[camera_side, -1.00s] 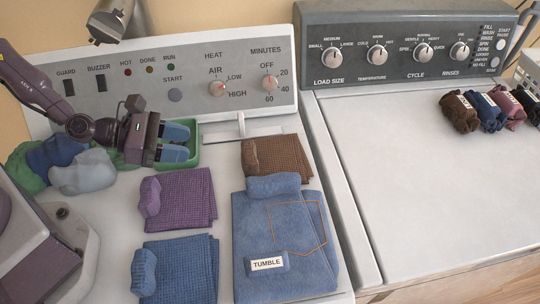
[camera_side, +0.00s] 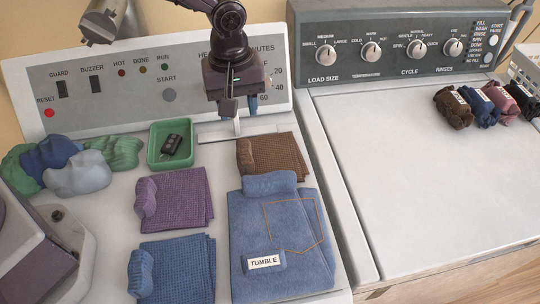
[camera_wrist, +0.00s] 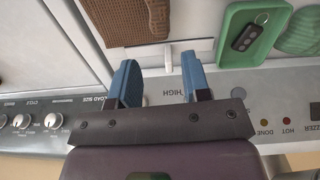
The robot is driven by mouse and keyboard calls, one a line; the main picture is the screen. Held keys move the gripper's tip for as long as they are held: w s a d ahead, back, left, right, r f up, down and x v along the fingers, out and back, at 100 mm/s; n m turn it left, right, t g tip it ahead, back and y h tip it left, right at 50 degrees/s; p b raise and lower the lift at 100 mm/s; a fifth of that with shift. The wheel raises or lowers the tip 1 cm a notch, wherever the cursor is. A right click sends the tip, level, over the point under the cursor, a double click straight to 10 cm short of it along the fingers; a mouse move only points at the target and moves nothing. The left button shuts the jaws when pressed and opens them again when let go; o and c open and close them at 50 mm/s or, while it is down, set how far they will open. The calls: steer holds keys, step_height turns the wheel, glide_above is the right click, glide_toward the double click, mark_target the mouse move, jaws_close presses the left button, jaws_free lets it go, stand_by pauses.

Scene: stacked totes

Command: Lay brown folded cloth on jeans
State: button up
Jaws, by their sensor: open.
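The brown folded cloth (camera_side: 275,156) lies on the dryer top just behind the jeans, with a rolled tuft at its left end. It also shows at the top of the wrist view (camera_wrist: 138,18). The folded blue jeans (camera_side: 285,235) lie flat in front of it, with a rolled blue piece at their back edge and a "TUMBLE" label. My gripper (camera_side: 240,103) is raised near the control panel, behind the brown cloth and apart from it. In the wrist view its blue fingers (camera_wrist: 160,80) are spread with nothing between them.
A purple cloth (camera_side: 180,197) and a blue cloth (camera_side: 178,265) lie left of the jeans. A green tray (camera_side: 158,155) holds a dark key fob. Crumpled cloths (camera_side: 75,170) lie at the left. The washer top (camera_side: 430,180) is mostly clear, with several rolled cloths at its back right.

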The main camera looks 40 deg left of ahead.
mark_target(244, 150)
steer(key=shift+m, duration=0.3)
steer(key=f, duration=0.4)
steer(key=d+f, duration=0.1)
steer(key=f, duration=0.1)
steer(key=shift+d+f, duration=0.1)
steer(key=shift+f, duration=0.2)
steer(key=f, duration=0.5)
steer(key=shift+s, duration=0.25)
jaws_close()
